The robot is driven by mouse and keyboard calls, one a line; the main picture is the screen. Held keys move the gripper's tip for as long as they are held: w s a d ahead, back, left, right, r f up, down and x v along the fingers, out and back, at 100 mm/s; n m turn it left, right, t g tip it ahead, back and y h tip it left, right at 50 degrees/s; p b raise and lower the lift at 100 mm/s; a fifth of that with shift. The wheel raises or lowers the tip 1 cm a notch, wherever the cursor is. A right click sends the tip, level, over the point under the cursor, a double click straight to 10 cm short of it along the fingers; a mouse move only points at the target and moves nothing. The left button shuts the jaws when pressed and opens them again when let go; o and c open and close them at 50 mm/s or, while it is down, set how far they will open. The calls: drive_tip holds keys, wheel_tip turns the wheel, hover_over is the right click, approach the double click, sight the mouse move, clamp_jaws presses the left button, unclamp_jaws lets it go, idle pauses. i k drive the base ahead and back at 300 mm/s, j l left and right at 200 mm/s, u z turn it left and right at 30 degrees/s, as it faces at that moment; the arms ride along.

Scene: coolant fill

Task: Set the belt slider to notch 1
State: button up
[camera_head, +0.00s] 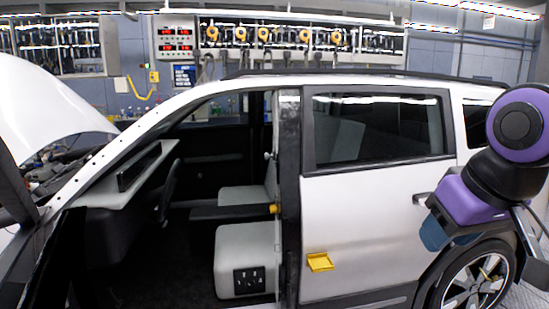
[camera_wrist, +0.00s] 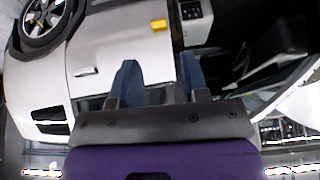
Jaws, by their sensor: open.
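The belt slider is not plain to me. On the car's open door pillar (camera_head: 289,130) in the head view I see a small pale knob (camera_head: 267,155), which may be it, but no notch marks are readable. My gripper (camera_head: 433,236) is at the right, in front of the car's rear side, well apart from the pillar. In the wrist view, which shows the car upside down, the two blue fingers of my gripper (camera_wrist: 158,68) are spread with nothing between them.
A white car (camera_head: 375,215) stands across the view, its front doorway open onto a grey seat (camera_head: 240,250). A yellow box-like part (camera_head: 319,262) sticks out of the rear door; it also shows in the wrist view (camera_wrist: 158,24). An orange knob (camera_head: 273,209) sits by the seat.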

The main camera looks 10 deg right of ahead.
sight(266, 156)
drive_tip(key=j, duration=0.2)
drive_tip(key=i+j, duration=0.1)
drive_tip(key=i, duration=1.15)
